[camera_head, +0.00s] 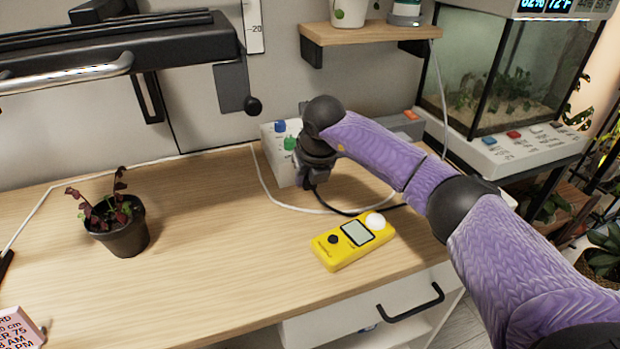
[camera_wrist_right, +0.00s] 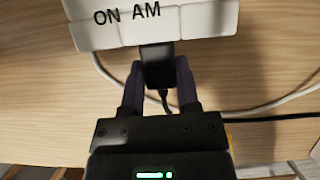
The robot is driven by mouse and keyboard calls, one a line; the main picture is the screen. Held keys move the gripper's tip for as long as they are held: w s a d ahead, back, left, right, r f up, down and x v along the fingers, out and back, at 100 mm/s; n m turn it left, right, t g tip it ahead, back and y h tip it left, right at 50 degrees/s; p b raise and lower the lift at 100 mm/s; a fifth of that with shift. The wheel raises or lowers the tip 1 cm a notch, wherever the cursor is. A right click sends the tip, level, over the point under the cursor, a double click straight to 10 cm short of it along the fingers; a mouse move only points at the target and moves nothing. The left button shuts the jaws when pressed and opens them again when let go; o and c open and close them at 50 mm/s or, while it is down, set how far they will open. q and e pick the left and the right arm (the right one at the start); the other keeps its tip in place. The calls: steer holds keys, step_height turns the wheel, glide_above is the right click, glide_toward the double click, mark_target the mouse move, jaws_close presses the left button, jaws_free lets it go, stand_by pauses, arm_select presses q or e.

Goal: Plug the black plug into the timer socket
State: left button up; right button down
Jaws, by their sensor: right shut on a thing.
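The black plug (camera_wrist_right: 157,64) is between the fingers of my right gripper (camera_wrist_right: 158,80), which is shut on it. Its black cable trails back between the fingers. The white timer box (camera_wrist_right: 200,20), with "ON AM" on it, is directly ahead of the plug. The plug's front end is at the box's edge; I cannot tell whether it is in the socket. In the head view my right gripper (camera_head: 311,180) is low in front of the timer box (camera_head: 272,152), which has blue and green knobs and is partly hidden by my arm. My left gripper is not in view.
A yellow meter (camera_head: 340,254) lies in front on the wooden table (camera_head: 210,265). A small potted plant (camera_head: 122,238) stands at the left. A white cable (camera_head: 262,185) and a black cable (camera_head: 375,209) run near the timer. A glass tank (camera_head: 510,75) is at the back right.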

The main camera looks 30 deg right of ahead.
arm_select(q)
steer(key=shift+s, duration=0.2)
arm_select(e)
steer(key=shift+c, duration=1.3)
jaws_free()
arm_select(q)
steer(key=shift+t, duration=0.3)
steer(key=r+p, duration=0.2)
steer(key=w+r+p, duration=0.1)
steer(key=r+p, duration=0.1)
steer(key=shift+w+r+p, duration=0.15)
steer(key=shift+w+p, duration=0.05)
steer(key=shift+p, duration=0.1)
arm_select(e)
steer(key=d+v, duration=0.1)
steer(key=v, duration=0.8)
steer(key=shift+s+a+r, duration=0.2)
steer(key=shift+a+r, duration=0.2)
steer(key=shift+a, duration=0.1)
